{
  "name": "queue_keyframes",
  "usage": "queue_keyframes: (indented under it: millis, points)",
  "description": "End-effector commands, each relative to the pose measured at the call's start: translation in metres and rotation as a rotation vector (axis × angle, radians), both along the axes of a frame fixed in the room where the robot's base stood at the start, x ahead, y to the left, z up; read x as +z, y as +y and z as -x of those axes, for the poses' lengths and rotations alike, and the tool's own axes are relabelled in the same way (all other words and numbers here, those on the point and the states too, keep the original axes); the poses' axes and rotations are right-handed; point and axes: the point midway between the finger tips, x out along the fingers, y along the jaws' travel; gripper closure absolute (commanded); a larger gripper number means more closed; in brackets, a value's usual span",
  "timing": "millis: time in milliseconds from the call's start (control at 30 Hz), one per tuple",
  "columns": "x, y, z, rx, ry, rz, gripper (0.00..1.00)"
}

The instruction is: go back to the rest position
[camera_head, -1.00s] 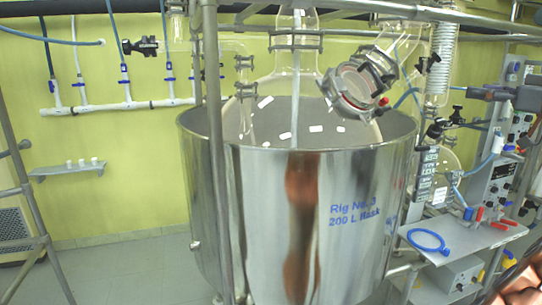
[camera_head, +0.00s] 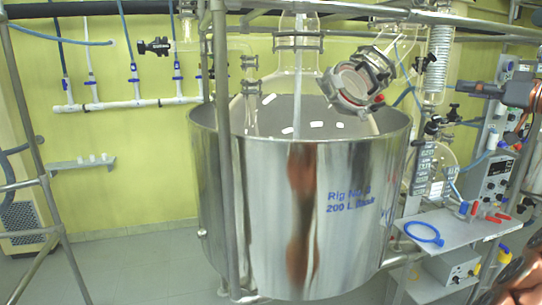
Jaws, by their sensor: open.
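A copper-coloured part of my own body (camera_head: 522,283) shows at the lower right corner. No object of the task itself shows apart from the rig ahead of me.
A large steel vessel (camera_head: 270,220) marked "Rig No. 3" fills the middle, with a glass flask inside. Metal frame posts (camera_head: 222,150) stand before it and at left. A side shelf (camera_head: 458,233) carries a blue ring (camera_head: 424,233). Grey floor (camera_head: 140,270) is bare at lower left.

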Motion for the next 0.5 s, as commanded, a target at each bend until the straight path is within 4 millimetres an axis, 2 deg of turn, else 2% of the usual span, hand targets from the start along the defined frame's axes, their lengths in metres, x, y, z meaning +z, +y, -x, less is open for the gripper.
queue_keyframes:
  millis: [167,367,500]
  points:
    - [-0.003,0.03,-0.015,0.05,0.081,-0.08,0.06]
    - [-0.017,0.091,-0.032,0.127,0.241,-0.173,0.06]
    - [-0.034,0.14,-0.036,0.171,0.368,-0.209,0.06]
